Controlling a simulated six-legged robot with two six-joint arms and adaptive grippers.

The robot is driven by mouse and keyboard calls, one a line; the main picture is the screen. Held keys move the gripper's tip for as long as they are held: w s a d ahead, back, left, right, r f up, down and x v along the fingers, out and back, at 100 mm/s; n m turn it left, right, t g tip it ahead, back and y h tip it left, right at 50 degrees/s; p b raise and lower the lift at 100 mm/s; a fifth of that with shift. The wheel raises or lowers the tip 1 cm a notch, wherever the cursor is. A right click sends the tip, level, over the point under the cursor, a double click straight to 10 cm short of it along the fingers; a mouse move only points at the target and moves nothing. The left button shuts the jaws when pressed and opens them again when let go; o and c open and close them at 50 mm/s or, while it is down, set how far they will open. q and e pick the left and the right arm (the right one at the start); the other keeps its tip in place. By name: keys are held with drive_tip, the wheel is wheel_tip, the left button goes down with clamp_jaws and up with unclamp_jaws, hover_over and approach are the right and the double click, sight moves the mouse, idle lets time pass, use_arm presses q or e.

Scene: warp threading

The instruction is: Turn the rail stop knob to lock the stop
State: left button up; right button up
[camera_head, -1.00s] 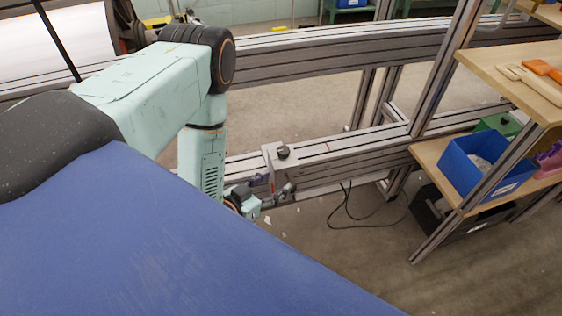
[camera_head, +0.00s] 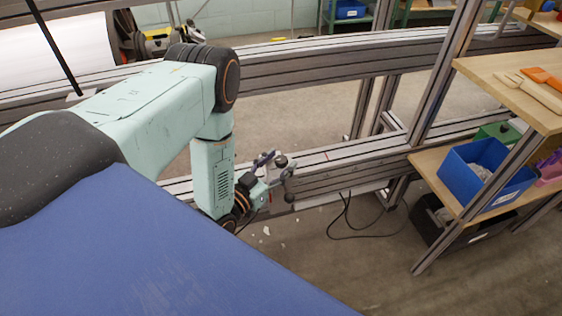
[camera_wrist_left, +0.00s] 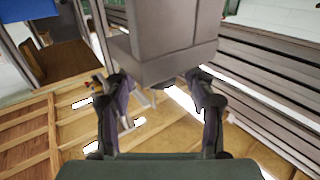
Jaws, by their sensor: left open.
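The stop's dark round knob (camera_head: 281,161) shows above the lower grey rail in the head view, between and partly behind my left gripper's fingers. My left gripper (camera_head: 275,168) is open beside the rail, its fingers raised around the knob area. Contact cannot be told. In the left wrist view a large grey block (camera_wrist_left: 165,40), apparently the stop, fills the space ahead of the open left fingers (camera_wrist_left: 160,86). The knob is not clear there, and the gripper hides much of the stop in the head view. My right gripper is not in view.
The lower rail (camera_head: 350,160) runs to an upright post (camera_head: 445,70) at the right. A shelf rack there holds a blue bin (camera_head: 478,185) and wooden tools (camera_head: 535,92). A black cable (camera_head: 345,225) lies on the floor below. A long upper rail (camera_head: 340,60) crosses behind.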

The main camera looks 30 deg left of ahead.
use_arm(q)
drive_tip(key=shift+w, duration=0.55)
clamp_jaws()
